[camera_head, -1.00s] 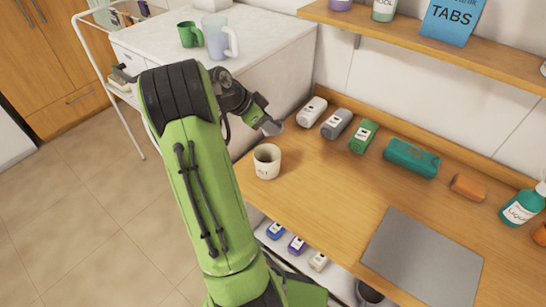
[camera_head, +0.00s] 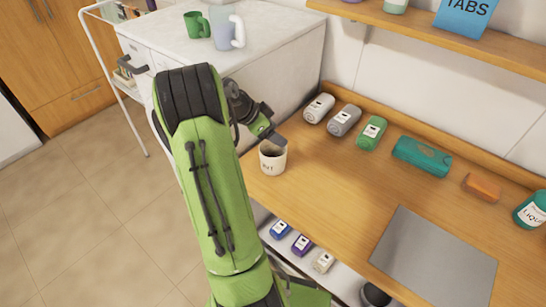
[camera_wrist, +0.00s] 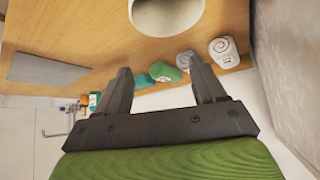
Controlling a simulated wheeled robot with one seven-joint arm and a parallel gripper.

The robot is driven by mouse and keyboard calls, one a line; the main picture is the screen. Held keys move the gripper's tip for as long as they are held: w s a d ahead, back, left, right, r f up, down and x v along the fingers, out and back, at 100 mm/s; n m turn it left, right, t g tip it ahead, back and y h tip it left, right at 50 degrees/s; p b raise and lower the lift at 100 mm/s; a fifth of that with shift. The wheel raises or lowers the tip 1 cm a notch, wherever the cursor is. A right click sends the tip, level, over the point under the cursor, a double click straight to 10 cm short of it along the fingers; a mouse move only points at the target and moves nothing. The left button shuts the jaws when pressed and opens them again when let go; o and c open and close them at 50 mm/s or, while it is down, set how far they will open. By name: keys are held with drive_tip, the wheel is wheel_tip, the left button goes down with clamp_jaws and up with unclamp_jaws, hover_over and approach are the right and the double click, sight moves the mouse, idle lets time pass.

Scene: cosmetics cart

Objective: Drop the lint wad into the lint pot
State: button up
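The lint pot (camera_head: 272,160) is a small white cup with dark lettering, upright near the left end of the wooden counter. It also shows at the top edge of the wrist view (camera_wrist: 165,14), cut off by the frame. My gripper (camera_head: 278,143) is low over the pot's rim, and its fingers hide part of the mouth. In the wrist view my gripper (camera_wrist: 157,64) has its two fingers well apart with nothing held between them. I cannot make out the lint wad in either view. The inside of the pot looks dark in the head view, and its bottom is not clear.
White, grey and green bottles (camera_head: 371,133) lie along the back of the counter (camera_head: 330,190). A teal pack (camera_head: 421,154) and an orange block (camera_head: 481,187) are farther right. A grey mat (camera_head: 435,260) lies at the front right. Mugs (camera_head: 228,27) stand on the white cabinet.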

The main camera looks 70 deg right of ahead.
drive_tip(key=p+v, duration=0.3)
drive_tip(key=v, duration=1.2)
drive_tip(key=shift+w+a+r, duration=0.2)
drive_tip(key=shift+a+r, duration=0.05)
drive_tip(key=shift+a, duration=0.05)
